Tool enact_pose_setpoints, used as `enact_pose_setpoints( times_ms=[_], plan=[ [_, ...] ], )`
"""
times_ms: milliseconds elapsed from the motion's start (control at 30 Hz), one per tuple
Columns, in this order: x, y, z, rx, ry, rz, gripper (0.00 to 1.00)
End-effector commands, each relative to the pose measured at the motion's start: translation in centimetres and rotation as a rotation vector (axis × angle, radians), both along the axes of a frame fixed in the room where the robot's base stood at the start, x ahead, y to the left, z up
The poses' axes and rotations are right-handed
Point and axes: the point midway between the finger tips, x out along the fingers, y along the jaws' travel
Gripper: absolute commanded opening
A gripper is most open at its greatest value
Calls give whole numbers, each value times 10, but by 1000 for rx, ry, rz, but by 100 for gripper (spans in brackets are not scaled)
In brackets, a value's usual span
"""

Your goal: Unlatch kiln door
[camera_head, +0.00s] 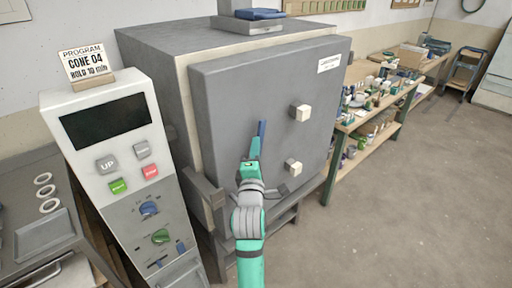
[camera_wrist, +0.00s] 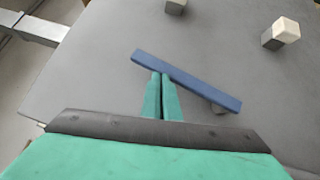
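The grey kiln door (camera_head: 240,90) appears closed against the kiln body. A blue latch bar (camera_head: 262,130) stands nearly upright on its face; in the wrist view the bar (camera_wrist: 195,83) runs slantwise, with a grey mount partly hidden under its right part. My gripper (camera_head: 250,162) is in front of the door at the bar's lower part. In the wrist view its two green fingers (camera_wrist: 161,78) are almost together, with a thin gap, and their tips overlap the bar's edge. The bar does not show between them. Whether the tips touch it I cannot tell.
Two pale blocks (camera_head: 299,113) (camera_head: 293,167) stick out of the door to the right. A control panel (camera_head: 112,130) with buttons and knobs stands at left. Shelves (camera_head: 352,128) with pots are at right. The floor (camera_head: 400,220) at right is clear.

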Motion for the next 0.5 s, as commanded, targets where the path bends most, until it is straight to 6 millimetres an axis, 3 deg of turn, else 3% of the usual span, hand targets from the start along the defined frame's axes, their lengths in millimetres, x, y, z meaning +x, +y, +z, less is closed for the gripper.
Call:
enact_pose_setpoints(
  times_ms=[233,500],
  plan=[
    [-21,31,8,1,-3,7,0],
    [-78,26,14,1,-2,-1,0]
  ],
)
